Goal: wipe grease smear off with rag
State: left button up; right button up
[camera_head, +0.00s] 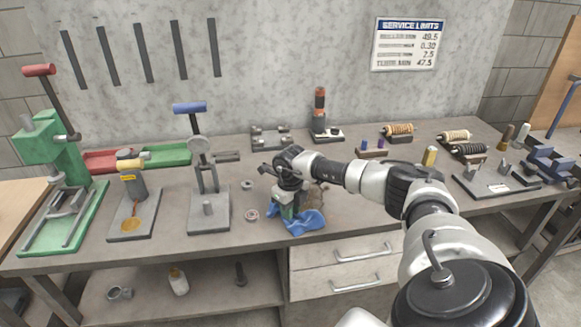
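The blue rag (304,222) lies bunched on the grey workbench near its front edge. My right gripper (288,212) points down at the rag's left part, and its fingertips look to be at the cloth. I cannot tell whether the fingers are closed on it. A brownish patch (317,192), which looks like the grease smear, shows on the bench just behind the rag, partly hidden by my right arm. An orange-brown stain (131,222) also shows on the base plate of the yellow-topped fixture. My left gripper is out of view.
A grey press with a blue handle (208,215) stands left of the rag, with small rings (251,215) between. A green press (60,180) stands far left. Coil parts (398,130) and a plate with posts (490,182) are to the right. Drawers (345,262) sit below.

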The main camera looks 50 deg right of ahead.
jog(key=o, duration=1.1)
jog(key=shift+f, duration=0.1)
jog(key=shift+f+b, duration=0.95)
jog(key=shift+f, duration=0.3)
jog(key=shift+r, duration=0.15)
jog(key=shift+c, duration=0.5)
grip_shut()
